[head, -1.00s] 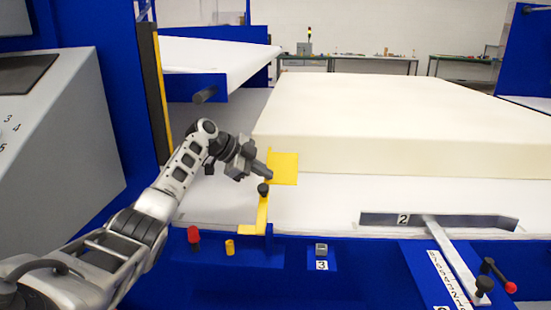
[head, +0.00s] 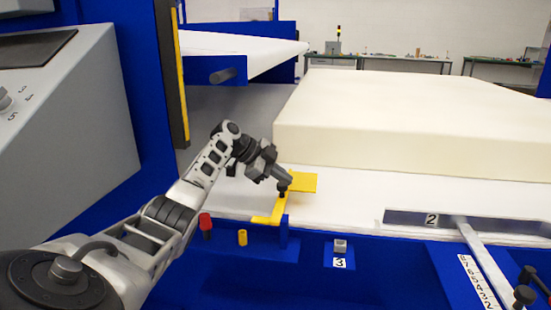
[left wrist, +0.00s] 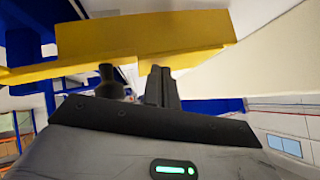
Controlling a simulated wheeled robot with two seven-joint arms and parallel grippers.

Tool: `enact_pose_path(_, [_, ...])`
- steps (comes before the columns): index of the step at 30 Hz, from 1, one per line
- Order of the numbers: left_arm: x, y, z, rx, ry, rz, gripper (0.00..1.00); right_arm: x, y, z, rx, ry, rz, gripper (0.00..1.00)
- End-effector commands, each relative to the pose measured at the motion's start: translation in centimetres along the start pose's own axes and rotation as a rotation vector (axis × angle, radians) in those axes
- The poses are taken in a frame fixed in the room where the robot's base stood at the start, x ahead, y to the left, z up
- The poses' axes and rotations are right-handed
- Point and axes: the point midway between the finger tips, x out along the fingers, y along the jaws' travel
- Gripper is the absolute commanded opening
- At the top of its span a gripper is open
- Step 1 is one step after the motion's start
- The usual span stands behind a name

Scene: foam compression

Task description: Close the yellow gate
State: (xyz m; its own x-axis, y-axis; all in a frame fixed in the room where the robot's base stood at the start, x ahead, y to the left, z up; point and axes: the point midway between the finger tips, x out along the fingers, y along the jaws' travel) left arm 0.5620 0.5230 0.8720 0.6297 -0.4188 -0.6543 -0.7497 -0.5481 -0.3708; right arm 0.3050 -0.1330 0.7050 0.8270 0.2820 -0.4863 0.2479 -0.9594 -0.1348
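The yellow gate (head: 305,182) is a flat plate on a yellow arm at the front edge of the white bed. Its plate lies low and tilted in front of the foam block. A black knob (head: 282,189) sits on it. My left gripper (head: 286,180) is at the knob and partly covers the gate. In the left wrist view, the gate (left wrist: 150,42) spans the top and the knob (left wrist: 108,80) is left of the fingers (left wrist: 160,87). The fingers look together, with nothing seen between them. Contact with the knob or gate is unclear. My right gripper is out of view.
The cream foam block (head: 400,118) lies on the white bed behind the gate. A red knob (head: 206,222) and a yellow peg (head: 242,237) stand on the blue front. A grey lever (head: 480,255) is at right; a grey console (head: 60,140) is at left.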

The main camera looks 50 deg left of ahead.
Motion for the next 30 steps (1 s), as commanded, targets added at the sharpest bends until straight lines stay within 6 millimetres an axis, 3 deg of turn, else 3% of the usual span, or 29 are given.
enact_pose_path(14, [-0.2,-0.1,-0.2,-0.002,-0.008,0.007,0.0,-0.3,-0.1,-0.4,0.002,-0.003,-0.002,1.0])
enact_pose_path(20, [-2.9,-1.6,-3.2,0.004,-0.002,0.003,0.0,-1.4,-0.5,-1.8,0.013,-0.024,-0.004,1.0])
enact_pose_path(23, [-4.7,-2.1,-2.7,0.003,-0.003,-0.002,0.0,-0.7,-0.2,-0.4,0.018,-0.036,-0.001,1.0])
enact_pose_path(30, [-9.7,-3.5,-2.6,0.002,0.0,-0.002,0.0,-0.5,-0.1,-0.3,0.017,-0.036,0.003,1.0])
